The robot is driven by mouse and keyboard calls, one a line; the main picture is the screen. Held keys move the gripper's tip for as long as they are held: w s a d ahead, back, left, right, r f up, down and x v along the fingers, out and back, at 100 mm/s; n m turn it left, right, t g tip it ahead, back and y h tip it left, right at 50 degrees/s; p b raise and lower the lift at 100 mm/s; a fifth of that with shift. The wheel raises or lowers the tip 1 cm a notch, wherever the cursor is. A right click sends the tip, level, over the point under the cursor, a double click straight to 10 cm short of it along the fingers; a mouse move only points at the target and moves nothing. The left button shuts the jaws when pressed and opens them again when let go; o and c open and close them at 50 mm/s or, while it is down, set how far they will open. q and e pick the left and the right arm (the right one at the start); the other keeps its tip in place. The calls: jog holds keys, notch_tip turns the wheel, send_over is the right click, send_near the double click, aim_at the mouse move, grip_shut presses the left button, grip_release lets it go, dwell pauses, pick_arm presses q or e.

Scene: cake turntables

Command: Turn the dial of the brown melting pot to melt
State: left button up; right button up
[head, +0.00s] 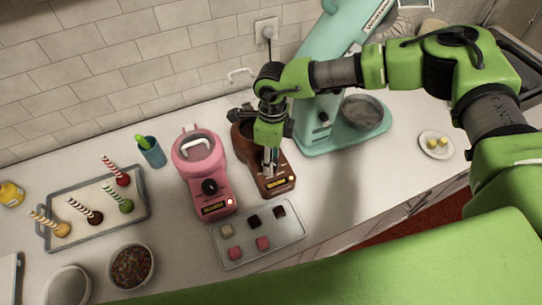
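The brown melting pot (279,185) stands on the counter to the right of a pink melting pot (216,196). A small lit display and a pale round light show on its front base. My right gripper (270,168) points down over the brown pot's front, with its fingertips at about the place of the dial. The gripper hides the dial and its setting, and my arm covers much of the pot's bowl. The fingers look close together, but I cannot tell whether they grip the dial. My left gripper is not in view.
A tray of small candies (291,234) lies close in front of both pots. A teal stand mixer (318,125) stands close behind at the right. The right counter has free room.

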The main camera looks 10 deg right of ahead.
jog(key=c, duration=0.8)
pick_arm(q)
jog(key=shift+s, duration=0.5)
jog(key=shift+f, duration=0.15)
pick_arm(e)
jog(key=shift+f+m+b, duration=0.15)
jog(key=shift+m+b, duration=0.45)
jog(key=shift+b, duration=0.3)
jog(key=m+b, duration=0.6)
jog(key=b, duration=0.1)
jog(key=shift+d+t+b, duration=0.1)
jog(key=shift+t+b, duration=0.2)
jog(key=shift+b, duration=0.1)
pick_arm(q)
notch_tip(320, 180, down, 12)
jog(key=b, duration=0.2)
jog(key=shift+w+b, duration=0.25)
jog(key=shift+b, duration=0.05)
pick_arm(e)
jog(key=shift+r+m, duration=0.2)
jog(key=shift+m, duration=1.1)
